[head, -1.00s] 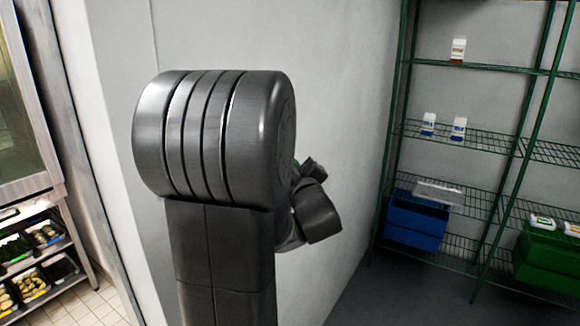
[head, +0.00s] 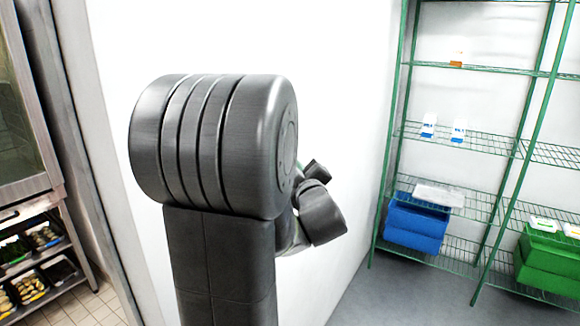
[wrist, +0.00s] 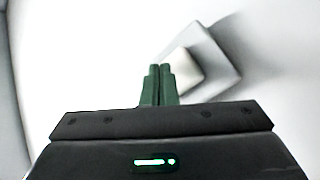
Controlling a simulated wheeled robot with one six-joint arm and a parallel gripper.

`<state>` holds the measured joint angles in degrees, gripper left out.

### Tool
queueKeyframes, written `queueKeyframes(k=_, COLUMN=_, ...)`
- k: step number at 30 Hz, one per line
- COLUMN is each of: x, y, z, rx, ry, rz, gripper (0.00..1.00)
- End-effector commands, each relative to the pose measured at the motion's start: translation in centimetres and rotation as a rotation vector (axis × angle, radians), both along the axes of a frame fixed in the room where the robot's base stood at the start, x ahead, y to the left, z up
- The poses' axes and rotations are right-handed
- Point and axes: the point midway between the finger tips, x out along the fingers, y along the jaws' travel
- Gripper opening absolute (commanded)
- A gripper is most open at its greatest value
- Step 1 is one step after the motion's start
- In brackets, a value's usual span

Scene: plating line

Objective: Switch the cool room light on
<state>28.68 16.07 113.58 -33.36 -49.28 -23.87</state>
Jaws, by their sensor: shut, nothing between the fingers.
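The light switch (wrist: 212,58) shows in the wrist view as a pale square rocker in a grey frame on the white wall, tilted in the picture. My gripper (wrist: 158,70) is shut and empty, its green fingers together. The fingertips overlap the left edge of the switch in the picture; I cannot tell whether they touch it. In the head view my own arm hides the switch and the gripper's fingers. The cool room is brightly lit.
A white wall (head: 340,100) is close beside my arm. Grey floor is clear before the rack. Food trays (head: 35,262) stand at the left outside.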

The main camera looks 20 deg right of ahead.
Motion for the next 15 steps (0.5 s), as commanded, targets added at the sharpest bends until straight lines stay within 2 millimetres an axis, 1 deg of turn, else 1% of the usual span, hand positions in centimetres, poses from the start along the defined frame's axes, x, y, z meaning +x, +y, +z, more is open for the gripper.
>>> queueKeyframes(k=15, x=-3.6, y=-3.3, z=0.0, rx=-0.001, ry=0.0, rz=-0.004, gripper=0.0)
